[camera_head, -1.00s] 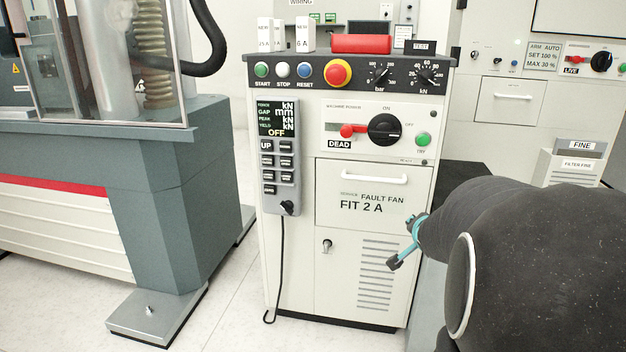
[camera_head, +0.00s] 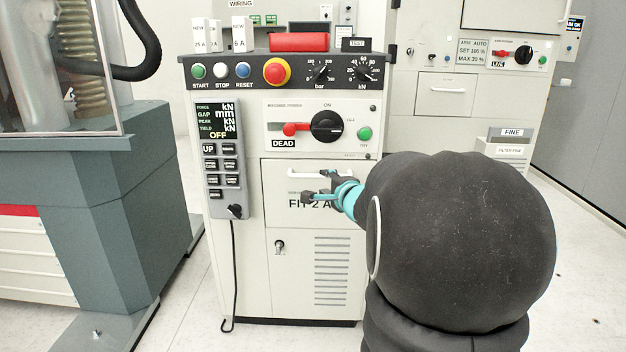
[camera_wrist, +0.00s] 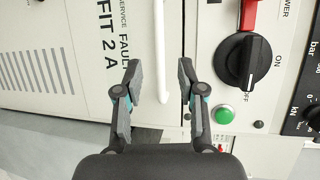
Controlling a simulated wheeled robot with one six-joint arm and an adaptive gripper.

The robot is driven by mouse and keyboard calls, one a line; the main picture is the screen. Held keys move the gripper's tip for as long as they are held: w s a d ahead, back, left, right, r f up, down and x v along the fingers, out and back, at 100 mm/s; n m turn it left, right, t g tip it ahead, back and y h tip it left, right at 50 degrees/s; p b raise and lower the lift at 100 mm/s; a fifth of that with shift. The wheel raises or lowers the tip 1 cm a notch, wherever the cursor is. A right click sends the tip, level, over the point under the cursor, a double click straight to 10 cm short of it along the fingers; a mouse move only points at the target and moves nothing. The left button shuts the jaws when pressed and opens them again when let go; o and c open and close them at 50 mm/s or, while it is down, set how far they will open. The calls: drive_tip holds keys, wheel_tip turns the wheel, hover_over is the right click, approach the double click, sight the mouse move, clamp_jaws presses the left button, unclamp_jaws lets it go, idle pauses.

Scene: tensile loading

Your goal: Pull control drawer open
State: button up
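The control drawer (camera_head: 280,213) is a white panel on the cabinet front, labelled "FIT 2 A", and looks shut. In the wrist view my gripper (camera_wrist: 158,70) is open, and the handle (camera_wrist: 160,45) appears in the gap between the two fingers, not clamped. I cannot tell how far the fingertips are from the drawer front.
Above the drawer are a black rotary switch (camera_head: 327,127), a red lever (camera_head: 294,129) and a green button (camera_head: 364,134). A hand control box (camera_head: 222,165) with a hanging cable is at the left. A keyed lower door (camera_head: 292,275) is below. A grey testing machine (camera_head: 120,200) stands left.

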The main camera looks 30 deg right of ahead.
sight(315, 176)
drive_tip(key=b+x, duration=0.1)
drive_tip(key=x, duration=0.9)
drive_tip(key=shift+b, duration=0.4)
clamp_jaws()
